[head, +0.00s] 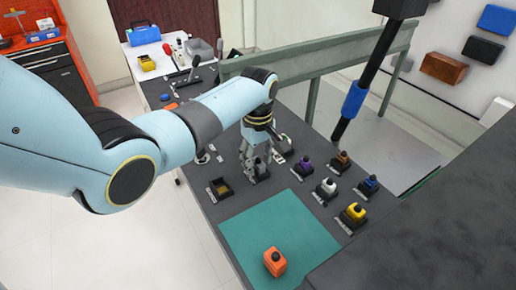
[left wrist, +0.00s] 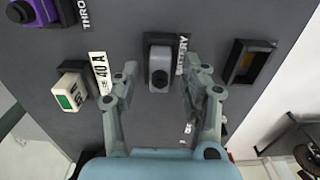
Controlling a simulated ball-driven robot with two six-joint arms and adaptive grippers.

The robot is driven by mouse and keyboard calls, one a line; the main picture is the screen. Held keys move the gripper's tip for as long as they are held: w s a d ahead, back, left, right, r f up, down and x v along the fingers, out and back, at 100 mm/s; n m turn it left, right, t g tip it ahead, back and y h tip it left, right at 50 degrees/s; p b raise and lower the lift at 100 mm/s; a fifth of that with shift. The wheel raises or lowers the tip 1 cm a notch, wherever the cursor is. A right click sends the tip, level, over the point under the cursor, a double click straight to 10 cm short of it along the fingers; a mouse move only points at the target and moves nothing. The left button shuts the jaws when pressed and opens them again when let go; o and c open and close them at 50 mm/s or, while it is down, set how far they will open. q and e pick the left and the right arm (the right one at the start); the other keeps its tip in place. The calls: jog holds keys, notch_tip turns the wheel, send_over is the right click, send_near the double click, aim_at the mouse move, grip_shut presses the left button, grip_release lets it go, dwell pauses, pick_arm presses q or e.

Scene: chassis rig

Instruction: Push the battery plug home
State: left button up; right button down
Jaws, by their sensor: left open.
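In the left wrist view the battery plug (left wrist: 160,72) stands in a dark socket frame, beside a label whose visible letters end in "TERY". I cannot tell how deep it sits. My left gripper (left wrist: 160,82) is open, with one finger on each side of the plug and visible gaps between. In the head view my left gripper (head: 255,165) points down at the bench, over the battery plug (head: 261,169), which it partly hides. My right gripper is in neither view.
An empty socket (left wrist: 247,62) lies right of the plug. A white-and-green fuse block (left wrist: 70,94) labelled 40 A is close by on the left. Purple (head: 304,166), white (head: 327,187) and yellow (head: 354,213) plugs stand rightward. An orange block (head: 275,262) sits on a green mat (head: 250,235).

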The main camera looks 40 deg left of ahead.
aim_at(258, 158)
pick_arm(q)
notch_tip(258, 158, up, 12)
jog(key=shift+p, duration=0.45)
jog(key=shift+f, duration=0.1)
